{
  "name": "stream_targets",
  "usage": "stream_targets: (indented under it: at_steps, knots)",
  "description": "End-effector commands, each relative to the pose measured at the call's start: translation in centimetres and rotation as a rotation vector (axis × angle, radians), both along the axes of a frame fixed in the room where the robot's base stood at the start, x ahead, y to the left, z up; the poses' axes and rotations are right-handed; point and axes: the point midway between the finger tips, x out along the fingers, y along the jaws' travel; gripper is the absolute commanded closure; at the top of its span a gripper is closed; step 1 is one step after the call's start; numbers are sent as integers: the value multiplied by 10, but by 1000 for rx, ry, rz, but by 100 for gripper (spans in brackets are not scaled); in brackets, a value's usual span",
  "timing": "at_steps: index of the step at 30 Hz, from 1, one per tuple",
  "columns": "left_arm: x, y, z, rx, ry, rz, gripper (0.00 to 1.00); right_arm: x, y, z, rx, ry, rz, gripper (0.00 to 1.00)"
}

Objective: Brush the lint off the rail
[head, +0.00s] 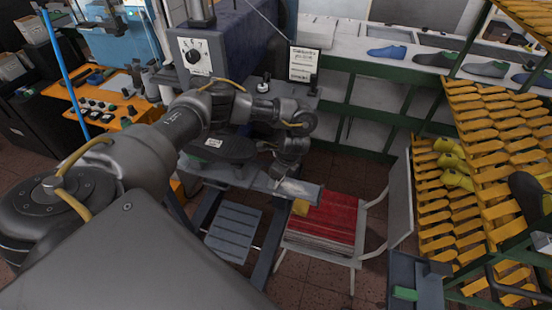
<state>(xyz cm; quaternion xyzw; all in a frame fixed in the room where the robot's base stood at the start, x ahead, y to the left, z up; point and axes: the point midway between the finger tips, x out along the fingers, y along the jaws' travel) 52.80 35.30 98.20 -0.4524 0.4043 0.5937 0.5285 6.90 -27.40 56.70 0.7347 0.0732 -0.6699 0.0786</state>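My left arm reaches in from the left across the front of a blue machine (235,60). Its wrist bends down at the right end of the machine's grey front ledge (225,172). My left gripper (291,180) is low there, small and dark against the ledge, and its fingers cannot be made out. I cannot pick out the lint or say which part is the rail. My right gripper is not in view.
A chair with a red seat (328,222) stands right of the ledge. A rack of yellow lasts (470,190) fills the right side. A green-framed bench (395,70) with blue and grey lasts runs along the back. An orange workbench (100,105) stands at left.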

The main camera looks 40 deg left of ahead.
Motion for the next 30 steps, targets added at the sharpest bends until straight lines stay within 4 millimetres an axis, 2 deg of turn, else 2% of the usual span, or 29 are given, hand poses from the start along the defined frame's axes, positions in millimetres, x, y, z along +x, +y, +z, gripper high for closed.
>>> stream_targets:
  at_steps: [7,17,30]
  knots:
    - [7,-21,-2,0,0,-2,55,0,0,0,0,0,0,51]
    - [10,-28,-2,0,-1,0,55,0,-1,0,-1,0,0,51]
    - [20,-58,-5,-1,-1,-1,55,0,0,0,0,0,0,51]
